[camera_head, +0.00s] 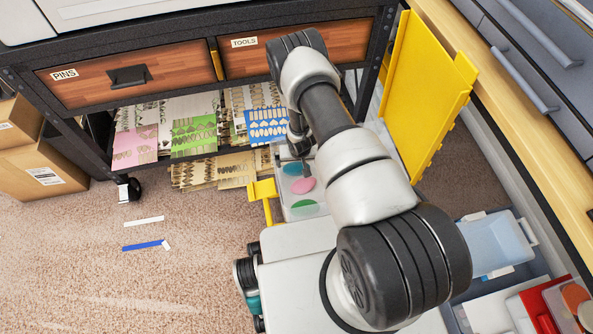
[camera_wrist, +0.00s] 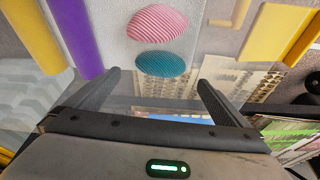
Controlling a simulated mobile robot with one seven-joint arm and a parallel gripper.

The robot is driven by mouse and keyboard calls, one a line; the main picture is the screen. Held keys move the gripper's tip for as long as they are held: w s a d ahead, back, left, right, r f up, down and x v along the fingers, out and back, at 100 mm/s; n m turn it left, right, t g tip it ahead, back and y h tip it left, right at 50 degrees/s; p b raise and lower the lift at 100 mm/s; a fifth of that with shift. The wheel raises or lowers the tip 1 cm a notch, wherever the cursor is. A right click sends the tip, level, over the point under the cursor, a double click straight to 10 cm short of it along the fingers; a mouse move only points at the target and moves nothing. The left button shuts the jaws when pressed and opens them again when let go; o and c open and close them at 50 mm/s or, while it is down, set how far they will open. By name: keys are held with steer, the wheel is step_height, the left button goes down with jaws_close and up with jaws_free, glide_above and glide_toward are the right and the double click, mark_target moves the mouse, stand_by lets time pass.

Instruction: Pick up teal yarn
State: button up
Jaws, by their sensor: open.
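The teal yarn (camera_wrist: 160,63) is a small ribbed oval ball in the wrist view, just ahead of the gap between my fingertips. It also shows in the head view (camera_head: 291,169), lying in a pale bin (camera_head: 291,213). A pink yarn ball (camera_wrist: 157,22) lies close beyond it in the wrist view; it also shows in the head view (camera_head: 303,186). My gripper (camera_wrist: 160,76) is open, with a dark finger on each side and nothing between them. In the head view my gripper is partly hidden by my arm.
A green ball (camera_head: 305,205) lies in the same bin. A yellow panel (camera_head: 425,90) stands to the right. A shelf with patterned sheets (camera_head: 195,135) sits below the wooden drawers (camera_head: 130,76). A purple strip (camera_wrist: 76,35) and yellow parts are left in the wrist view.

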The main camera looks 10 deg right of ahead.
mark_target(297, 166)
steer(key=b+x, duration=0.3)
steer(key=x, duration=0.5)
steer(key=shift+w+a+f, duration=0.1)
steer(key=shift+w+f, duration=0.1)
steer(key=c, duration=0.9)
